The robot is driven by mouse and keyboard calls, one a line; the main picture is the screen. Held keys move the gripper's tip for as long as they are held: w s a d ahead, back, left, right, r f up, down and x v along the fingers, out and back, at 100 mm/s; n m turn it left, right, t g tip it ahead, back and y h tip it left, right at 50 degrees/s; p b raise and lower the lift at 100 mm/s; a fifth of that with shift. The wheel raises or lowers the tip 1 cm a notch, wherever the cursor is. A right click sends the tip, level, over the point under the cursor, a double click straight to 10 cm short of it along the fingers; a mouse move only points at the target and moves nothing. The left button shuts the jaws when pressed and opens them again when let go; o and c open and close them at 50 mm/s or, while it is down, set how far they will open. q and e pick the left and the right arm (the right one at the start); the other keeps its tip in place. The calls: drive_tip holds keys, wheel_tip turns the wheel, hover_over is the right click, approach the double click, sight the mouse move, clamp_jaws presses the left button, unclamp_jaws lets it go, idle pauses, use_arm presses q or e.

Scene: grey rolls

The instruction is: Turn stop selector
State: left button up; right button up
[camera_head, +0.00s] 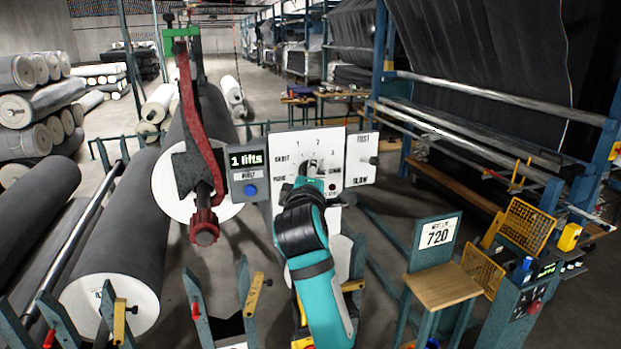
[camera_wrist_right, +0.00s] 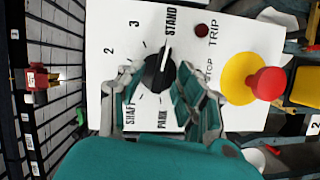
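The selector (camera_wrist_right: 158,72) is a round black knob with a white pointer line on a white panel (camera_wrist_right: 110,30). In the right wrist view its pointer is toward the STAND label, past the 3. The same panel faces me in the head view (camera_head: 290,145), where my gripper partly covers the knob. My right gripper (camera_wrist_right: 160,76) is open, with one finger on each side of the knob; I see gaps beside it and cannot tell any contact. In the head view the right gripper (camera_head: 312,172) is at the panel's front. My left gripper is out of view.
A display reading "1 lifts" (camera_head: 246,159) is left of the selector panel. A red mushroom button on yellow (camera_wrist_right: 268,84) and a dark red TRIP lamp (camera_wrist_right: 201,30) are beside the knob.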

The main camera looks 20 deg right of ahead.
drive_tip(key=v, duration=0.7)
drive_tip(key=shift+s, duration=0.15)
drive_tip(key=shift+a, duration=0.1)
